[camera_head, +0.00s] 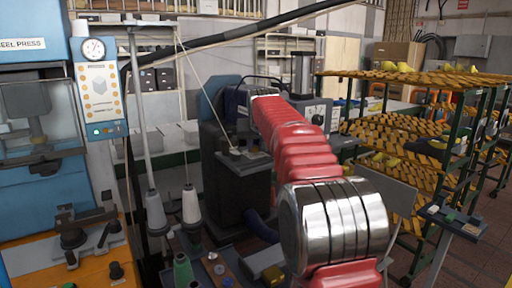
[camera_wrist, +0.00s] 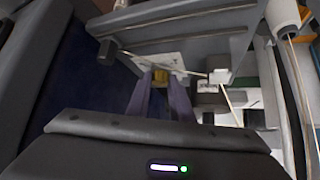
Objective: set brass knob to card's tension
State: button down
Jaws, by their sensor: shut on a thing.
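In the wrist view, the brass knob (camera_wrist: 161,82) shows as a small yellow-brown piece between the fingertips of my gripper (camera_wrist: 160,77). The two purplish fingers are shut on it. A pale plate (camera_wrist: 165,61) with faint marks lies just beyond the knob. I cannot read the marks or tell the knob's setting. In the head view, my red arm reaches to a dark machine (camera_head: 222,165), and my gripper and the knob are hidden. I cannot make out a tension card for certain.
White thread cones (camera_head: 191,206) stand to the left of the machine, with a thread running up to a tall stand. A blue press (camera_head: 35,130) is at far left. Racks of shoe lasts (camera_head: 420,130) stand at right. A thread crosses near my fingers in the wrist view.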

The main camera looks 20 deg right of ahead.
dwell(0.7)
jog(key=c, duration=1.6)
grip_release()
jog(key=shift+o, duration=0.2)
jog(key=shift+r, duration=0.1)
jog(key=v, duration=1.3)
jog(key=shift+s, duration=0.2)
jog(key=shift+a+r, duration=0.15)
